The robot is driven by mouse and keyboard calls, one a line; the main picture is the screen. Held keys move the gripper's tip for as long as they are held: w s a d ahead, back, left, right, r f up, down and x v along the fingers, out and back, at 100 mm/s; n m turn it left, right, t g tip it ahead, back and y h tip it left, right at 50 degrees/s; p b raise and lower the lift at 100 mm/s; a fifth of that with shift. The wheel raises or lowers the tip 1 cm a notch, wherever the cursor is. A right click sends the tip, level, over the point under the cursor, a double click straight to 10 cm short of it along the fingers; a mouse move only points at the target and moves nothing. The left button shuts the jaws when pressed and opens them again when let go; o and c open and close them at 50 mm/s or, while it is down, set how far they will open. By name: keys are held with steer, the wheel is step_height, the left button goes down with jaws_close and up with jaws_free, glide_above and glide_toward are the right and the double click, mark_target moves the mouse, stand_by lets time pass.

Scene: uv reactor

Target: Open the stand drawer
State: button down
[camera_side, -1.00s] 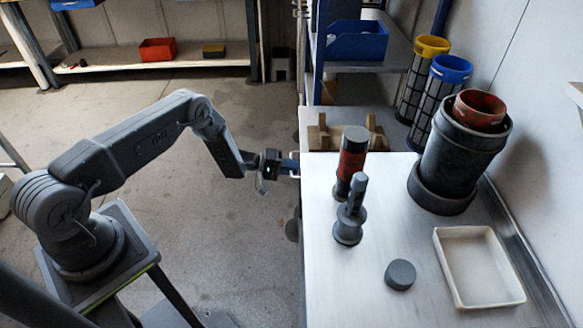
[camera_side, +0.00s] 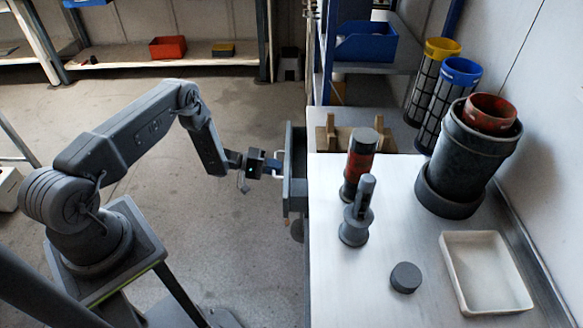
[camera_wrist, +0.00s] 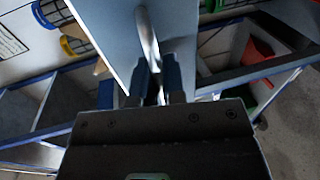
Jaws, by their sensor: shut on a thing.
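The stand drawer (camera_side: 295,190) sticks out a little from the left side of the white-topped stand (camera_side: 335,275), and its dark front and side show in the side view. My gripper (camera_side: 275,168) is shut on the drawer handle, at the left of the drawer front. In the wrist view my gripper (camera_wrist: 158,85) has its two blue fingers closed around the lower end of the metal handle (camera_wrist: 148,40). The pale drawer front (camera_wrist: 112,35) stands just beyond the fingers. The drawer's inside is mostly hidden in both views.
On the stand top are a red-banded cylinder (camera_side: 361,160), a grey handled piece (camera_side: 357,215), a grey disc (camera_side: 405,277), a white tray (camera_side: 447,262) and a large dark vessel (camera_side: 462,155). Open floor lies between my base and the stand.

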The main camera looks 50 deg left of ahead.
steer(key=f+v, duration=0.3)
steer(key=v, duration=1.3)
steer(key=shift+s+a+f, duration=0.2)
steer(key=shift+s+a, duration=0.1)
steer(key=shift+a, duration=0.05)
steer(key=c, duration=1.2)
jaws_free()
steer(key=shift+c, duration=0.2)
steer(key=v, duration=0.7)
steer(key=shift+s+a, duration=0.2)
